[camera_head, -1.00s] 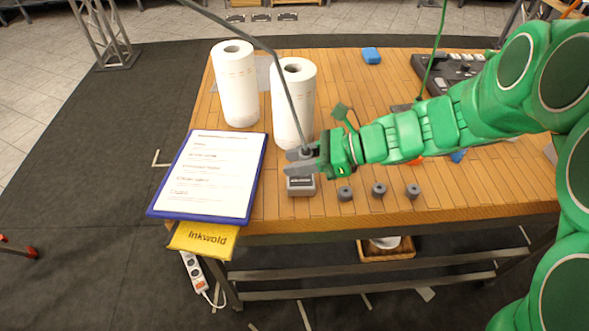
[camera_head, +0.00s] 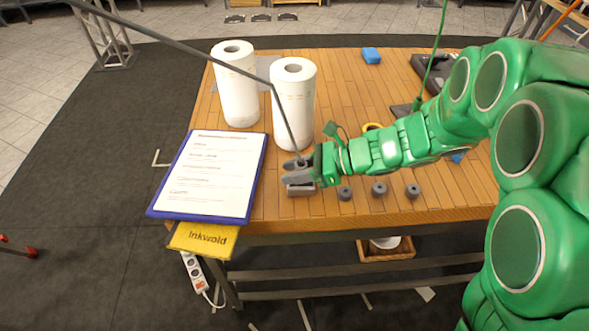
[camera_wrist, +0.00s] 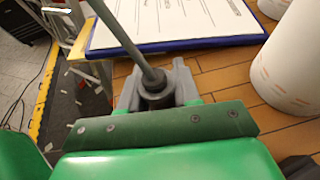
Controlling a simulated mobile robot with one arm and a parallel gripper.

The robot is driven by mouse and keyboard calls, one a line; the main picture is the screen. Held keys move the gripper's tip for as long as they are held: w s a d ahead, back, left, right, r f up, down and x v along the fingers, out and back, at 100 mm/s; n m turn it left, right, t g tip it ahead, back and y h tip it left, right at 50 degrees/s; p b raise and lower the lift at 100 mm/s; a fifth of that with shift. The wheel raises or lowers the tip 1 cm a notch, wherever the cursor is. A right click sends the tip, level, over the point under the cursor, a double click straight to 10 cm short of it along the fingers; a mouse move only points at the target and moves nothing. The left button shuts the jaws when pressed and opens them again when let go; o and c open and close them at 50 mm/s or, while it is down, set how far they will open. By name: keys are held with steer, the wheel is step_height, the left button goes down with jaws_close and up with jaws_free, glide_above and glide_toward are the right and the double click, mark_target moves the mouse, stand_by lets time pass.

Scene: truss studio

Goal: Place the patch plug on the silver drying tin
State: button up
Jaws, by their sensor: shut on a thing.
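The patch plug (camera_wrist: 157,90) is a dark grey cylinder with a long thick cable rising from its top. My gripper (camera_head: 298,172) is shut on it, and one finger shows on each side of it in the wrist view (camera_wrist: 157,98). The small silver-grey box under the gripper appears to be the silver drying tin (camera_head: 300,190), near the table's front edge. My fingers hang over the tin and cover most of its top. Whether the plug touches it is hidden. The wrist view does not clearly show the tin.
Two paper rolls (camera_head: 237,95) (camera_head: 294,110) stand behind the gripper. A clipboard (camera_head: 212,175) lies left, over a yellow Inkwold item (camera_head: 203,239). Three grey knob-like pieces (camera_head: 345,193) (camera_head: 379,189) (camera_head: 413,190) stand to the right. Bare table (camera_head: 335,85) lies at the back.

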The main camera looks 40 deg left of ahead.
steer(key=shift+f, duration=0.1)
steer(key=o, duration=1)
steer(key=shift+o, duration=0.2)
steer(key=shift+r, duration=0.2)
steer(key=v, duration=1.2)
steer(key=shift+d, duration=0.1)
steer(key=s+d+r+n+t+h, duration=0.2)
steer(key=s+d, duration=0.4)
steer(key=d, duration=0.7)
steer(key=s+d+r+n+t+h, duration=0.2)
steer(key=s+d+n+h, duration=0.3)
steer(key=d, duration=0.8)
steer(key=s+d+r+n+t+h, duration=0.1)
steer(key=s+d, duration=0.5)
steer(key=d, duration=0.7)
steer(key=n+t+h, duration=0.1)
steer(key=n+h, duration=0.1)
steer(key=shift+s+d+r+n+h, duration=0.3)
steer(key=shift+s+d+r, duration=0.1)
